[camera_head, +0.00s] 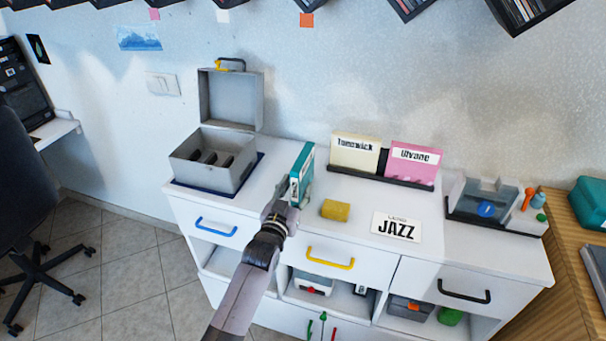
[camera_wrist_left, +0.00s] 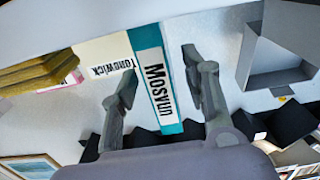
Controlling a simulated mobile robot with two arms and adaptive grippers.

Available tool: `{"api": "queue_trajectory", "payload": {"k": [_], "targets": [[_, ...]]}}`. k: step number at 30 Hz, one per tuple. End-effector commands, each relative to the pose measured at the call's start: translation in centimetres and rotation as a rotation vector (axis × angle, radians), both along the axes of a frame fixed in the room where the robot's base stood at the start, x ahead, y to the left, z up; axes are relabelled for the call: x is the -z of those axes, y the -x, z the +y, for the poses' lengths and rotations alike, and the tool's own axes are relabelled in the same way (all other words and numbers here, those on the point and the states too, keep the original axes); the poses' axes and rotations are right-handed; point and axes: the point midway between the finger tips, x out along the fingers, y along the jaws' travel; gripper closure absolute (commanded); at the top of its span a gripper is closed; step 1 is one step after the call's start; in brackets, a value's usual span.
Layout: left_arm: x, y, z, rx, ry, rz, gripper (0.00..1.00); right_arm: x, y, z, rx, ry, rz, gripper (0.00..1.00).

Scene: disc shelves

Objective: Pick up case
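A teal case (camera_head: 301,172) with a white spine label stands upright on the white cabinet. In the left wrist view the teal case (camera_wrist_left: 155,88) reads "Mosvun" and lies between my two fingers. My left gripper (camera_head: 287,203) is at the near edge of this case. In the wrist view its fingers are apart, one on each side, with a visible gap on the right. The case's lower part is partly hidden by the gripper in the head view. My right gripper is not in view.
An open grey box (camera_head: 214,160) stands left on a blue mat. A yellow block (camera_head: 335,210) and JAZZ card (camera_head: 396,227) lie to the right. Cream (camera_head: 355,153) and pink (camera_head: 413,162) cases stand in a black rack behind. A disc device (camera_head: 485,201) is at the right.

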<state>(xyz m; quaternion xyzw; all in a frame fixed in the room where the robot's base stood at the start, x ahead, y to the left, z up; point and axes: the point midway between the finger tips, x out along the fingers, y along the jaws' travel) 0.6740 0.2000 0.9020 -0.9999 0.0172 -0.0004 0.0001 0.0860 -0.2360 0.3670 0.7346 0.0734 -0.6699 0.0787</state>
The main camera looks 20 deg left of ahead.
Motion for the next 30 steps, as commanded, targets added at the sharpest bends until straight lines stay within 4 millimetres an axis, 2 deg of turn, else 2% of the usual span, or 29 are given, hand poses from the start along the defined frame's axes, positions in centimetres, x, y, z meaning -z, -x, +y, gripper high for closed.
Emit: {"api": "queue_trajectory", "payload": {"k": [2, 18, 30], "targets": [[0.01, 0.02, -0.01, 0.0, 0.0, 0.0, 0.64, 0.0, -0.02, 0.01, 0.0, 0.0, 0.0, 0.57], [0.0, 0.04, -0.02, 0.0, 0.0, 0.0, 1.0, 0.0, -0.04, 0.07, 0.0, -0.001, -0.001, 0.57], [-0.12, 0.02, -0.01, 0.0, 0.0, -0.002, 1.0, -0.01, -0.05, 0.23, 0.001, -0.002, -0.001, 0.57]]}}
